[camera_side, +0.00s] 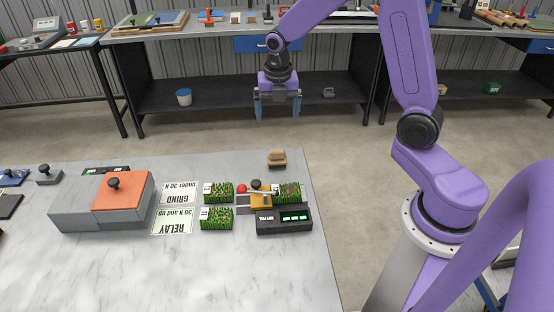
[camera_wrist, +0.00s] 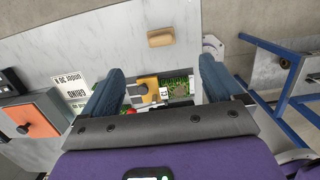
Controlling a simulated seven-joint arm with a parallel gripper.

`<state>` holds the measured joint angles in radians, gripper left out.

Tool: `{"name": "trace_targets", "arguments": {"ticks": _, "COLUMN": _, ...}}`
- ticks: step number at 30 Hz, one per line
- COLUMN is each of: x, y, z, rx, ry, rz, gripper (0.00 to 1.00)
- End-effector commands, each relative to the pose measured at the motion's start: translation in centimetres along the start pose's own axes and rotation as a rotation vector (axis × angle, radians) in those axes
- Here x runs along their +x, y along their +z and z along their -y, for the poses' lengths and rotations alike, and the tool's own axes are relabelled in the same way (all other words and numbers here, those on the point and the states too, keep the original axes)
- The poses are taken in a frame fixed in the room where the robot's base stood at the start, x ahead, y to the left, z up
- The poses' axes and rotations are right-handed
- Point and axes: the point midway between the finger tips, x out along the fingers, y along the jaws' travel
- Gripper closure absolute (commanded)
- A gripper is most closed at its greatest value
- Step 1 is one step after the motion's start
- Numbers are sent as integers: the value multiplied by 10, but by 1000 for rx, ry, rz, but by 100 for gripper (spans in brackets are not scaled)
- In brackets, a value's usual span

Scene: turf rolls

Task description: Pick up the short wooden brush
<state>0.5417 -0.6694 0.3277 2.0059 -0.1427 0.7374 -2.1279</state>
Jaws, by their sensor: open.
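The short wooden brush (camera_side: 277,157) is a small tan block lying on the pale marble table (camera_side: 120,270), near its far right corner. It also shows in the wrist view as a tan bar (camera_wrist: 174,37), top centre, fully visible and beyond the fingertips. My gripper (camera_side: 277,110) hangs in the air with its blue fingers pointing down, apart from the brush. In the wrist view my gripper (camera_wrist: 160,82) has its two fingers wide apart, with nothing held between them.
A black device with green displays (camera_side: 284,220), a yellow clamp (camera_side: 260,195) and several turf pieces (camera_side: 217,218) stand nearer than the brush. A red ball (camera_side: 242,188) sits beside the clamp. A grey box with an orange panel (camera_side: 121,192) is on the left. Tabletop around the brush is clear.

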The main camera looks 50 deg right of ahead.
Motion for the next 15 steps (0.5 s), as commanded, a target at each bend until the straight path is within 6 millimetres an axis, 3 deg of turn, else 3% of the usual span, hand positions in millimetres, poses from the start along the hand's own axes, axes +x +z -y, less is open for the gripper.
{"name": "trace_targets", "arguments": {"ticks": 15, "x": 91, "y": -3, "z": 1, "rx": 0, "ry": -5, "rz": -4, "gripper": 6}}
